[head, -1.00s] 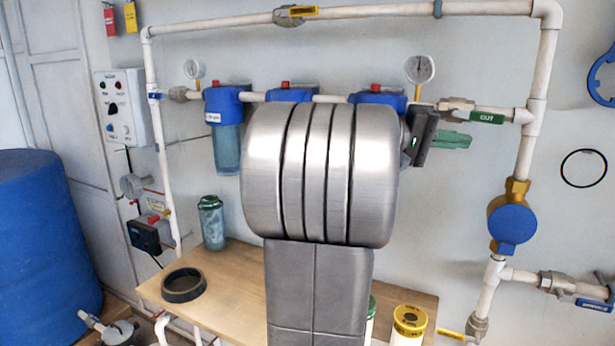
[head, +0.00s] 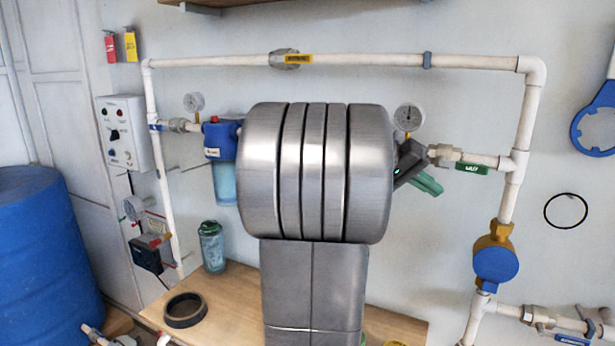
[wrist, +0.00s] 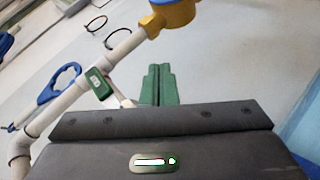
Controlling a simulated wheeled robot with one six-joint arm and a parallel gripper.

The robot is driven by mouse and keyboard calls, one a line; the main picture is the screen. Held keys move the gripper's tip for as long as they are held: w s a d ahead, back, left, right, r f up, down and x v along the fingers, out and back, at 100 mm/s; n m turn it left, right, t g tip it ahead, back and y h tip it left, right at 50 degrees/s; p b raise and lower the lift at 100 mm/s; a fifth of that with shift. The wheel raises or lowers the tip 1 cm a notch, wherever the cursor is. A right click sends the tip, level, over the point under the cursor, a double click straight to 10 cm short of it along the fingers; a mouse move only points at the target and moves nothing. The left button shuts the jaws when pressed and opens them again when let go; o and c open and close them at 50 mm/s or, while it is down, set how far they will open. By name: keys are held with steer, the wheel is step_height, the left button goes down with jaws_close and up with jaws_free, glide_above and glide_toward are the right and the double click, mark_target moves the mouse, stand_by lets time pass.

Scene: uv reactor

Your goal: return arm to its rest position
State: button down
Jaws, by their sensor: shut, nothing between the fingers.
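My gripper (head: 430,184) shows in the head view just right of my large grey arm joint, its green fingers pointing right and slightly down. In the wrist view its green fingers (wrist: 158,86) lie side by side, shut and empty. The fingers are near the pipework with the green-tagged valve (head: 472,168) but look apart from it; the exact gap is hard to tell. My arm hides the middle of the filter row, so only the left blue filter housing (head: 221,165) shows.
A pressure gauge (head: 408,118) stands just above my gripper. A blue and brass meter (head: 495,258) sits on the right pipe. A wooden bench (head: 235,290) holds a green bottle (head: 211,246) and a black ring (head: 185,310). A blue barrel (head: 45,255) stands at left.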

steer(key=shift+w+a+r+m+t+y+p, duration=0.15)
steer(key=shift+a+r+m+t+y+p, duration=0.15)
steer(key=shift+y+p, duration=0.65)
steer(key=shift+w+a+r+m+t+y+p, duration=0.15)
steer(key=shift+a+y+p, duration=0.25)
steer(key=shift+y+p, duration=0.5)
